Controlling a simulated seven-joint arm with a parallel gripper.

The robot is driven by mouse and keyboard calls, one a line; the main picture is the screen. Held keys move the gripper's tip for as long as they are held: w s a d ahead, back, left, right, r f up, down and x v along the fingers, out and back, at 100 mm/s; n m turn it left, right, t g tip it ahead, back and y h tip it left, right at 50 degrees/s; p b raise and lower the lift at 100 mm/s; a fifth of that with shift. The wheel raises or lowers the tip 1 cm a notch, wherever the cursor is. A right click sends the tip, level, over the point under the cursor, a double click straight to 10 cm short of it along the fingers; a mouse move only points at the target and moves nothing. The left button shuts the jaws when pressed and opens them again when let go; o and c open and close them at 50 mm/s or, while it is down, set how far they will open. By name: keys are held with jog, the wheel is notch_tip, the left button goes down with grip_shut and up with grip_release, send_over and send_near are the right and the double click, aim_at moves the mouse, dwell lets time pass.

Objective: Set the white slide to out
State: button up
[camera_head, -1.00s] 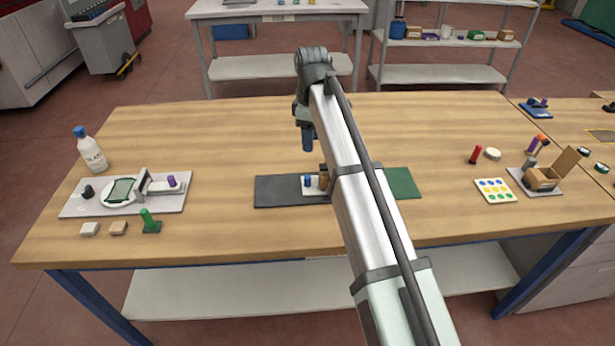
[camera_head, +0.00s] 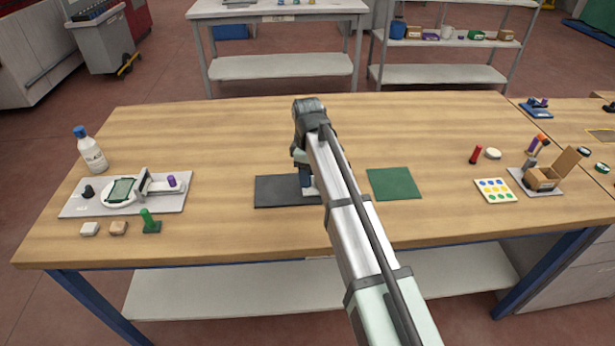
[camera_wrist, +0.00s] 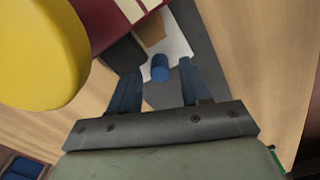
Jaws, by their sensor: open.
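A white plate (camera_wrist: 180,47) with a blue upright knob (camera_wrist: 160,67) lies on a dark mat (camera_head: 272,193); I take it for the white slide, though I cannot tell for sure. In the head view only a bit of this plate (camera_head: 310,191) shows beside my arm. My gripper (camera_head: 305,182) is lowered over it, fingers pointing down. In the wrist view my gripper (camera_wrist: 160,72) is open, with the blue knob between or just beyond its fingertips; contact cannot be told. A brown block (camera_wrist: 151,33) stands by the plate.
On the left, a grey board (camera_head: 80,209) holds a white disc with green glass, a black knob and a purple knob. A green mat (camera_head: 394,184) lies right of my arm. A large yellow rounded shape (camera_wrist: 40,50) is close to the wrist camera.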

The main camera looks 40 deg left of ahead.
jog(key=shift+f, duration=0.7)
grip_shut()
dwell(0.3)
